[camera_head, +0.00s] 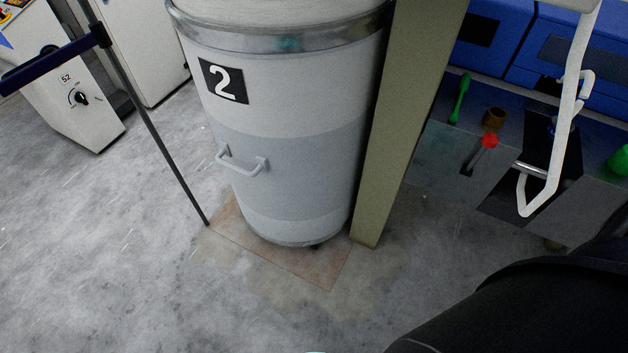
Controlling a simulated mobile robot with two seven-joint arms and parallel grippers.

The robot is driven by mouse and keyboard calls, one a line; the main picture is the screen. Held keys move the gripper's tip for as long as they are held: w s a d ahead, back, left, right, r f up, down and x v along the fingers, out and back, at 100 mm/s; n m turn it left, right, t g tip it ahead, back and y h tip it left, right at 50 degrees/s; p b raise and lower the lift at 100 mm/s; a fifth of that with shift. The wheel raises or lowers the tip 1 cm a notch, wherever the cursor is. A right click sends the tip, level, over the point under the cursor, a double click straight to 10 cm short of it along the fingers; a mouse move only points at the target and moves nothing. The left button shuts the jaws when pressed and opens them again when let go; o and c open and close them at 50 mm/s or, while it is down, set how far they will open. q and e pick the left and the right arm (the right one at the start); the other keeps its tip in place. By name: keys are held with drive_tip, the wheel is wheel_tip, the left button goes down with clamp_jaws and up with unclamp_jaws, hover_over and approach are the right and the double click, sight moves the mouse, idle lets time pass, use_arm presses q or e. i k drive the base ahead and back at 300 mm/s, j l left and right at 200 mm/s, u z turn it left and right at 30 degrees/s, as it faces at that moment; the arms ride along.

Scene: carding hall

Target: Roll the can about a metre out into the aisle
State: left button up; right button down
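The can (305,110) is a tall white and grey cylinder with a metal band near its top, a black plate with a white 2, and a small white handle (243,160) low on its front left. It stands upright on a brownish square floor patch (325,272), with a dark caster just showing under its base. Its top is cut off by the picture edge. Neither of my grippers shows in the head view. Nothing is seen touching the can's handle.
An olive post (405,120) stands close along the can's right side. A thin dark pole (155,135) with a dark blue bar stands at left, near a white cabinet (65,95). Blue machinery with a red-topped part (489,141) is at right. Grey floor (110,260) is clear at front left.

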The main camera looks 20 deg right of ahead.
sight(288, 90)
drive_tip(key=l, duration=0.8)
drive_tip(key=k+l, duration=0.1)
drive_tip(key=l, duration=0.7)
drive_tip(key=k+l, duration=0.1)
drive_tip(key=l, duration=0.7)
drive_tip(key=i+u, duration=0.05)
